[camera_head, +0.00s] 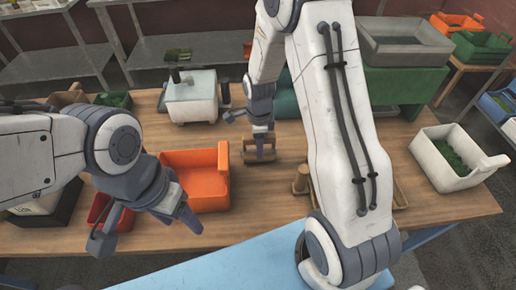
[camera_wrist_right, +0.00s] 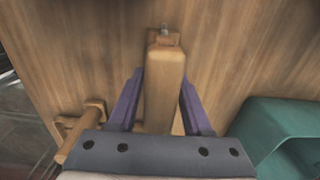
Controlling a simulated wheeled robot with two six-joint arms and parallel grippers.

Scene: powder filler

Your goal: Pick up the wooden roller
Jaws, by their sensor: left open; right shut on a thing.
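The wooden roller (camera_head: 249,153) is near the middle of the table in the head view. In the right wrist view the wooden roller (camera_wrist_right: 165,90) lies lengthwise between the purple fingers. My right gripper (camera_head: 262,147) points down and is shut on it; its fingers also show in the right wrist view (camera_wrist_right: 160,103). I cannot tell whether the roller is clear of the tabletop. My left gripper (camera_head: 146,230) is open and empty, in front of the orange bin (camera_head: 205,176).
Another wooden piece (camera_head: 301,179) stands right of the roller, partly hidden by my right arm. A wooden piece (camera_wrist_right: 80,132) and a teal container (camera_wrist_right: 285,125) show in the wrist view. A white bin (camera_head: 448,178) stands at the right. A white machine (camera_head: 191,98) stands behind.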

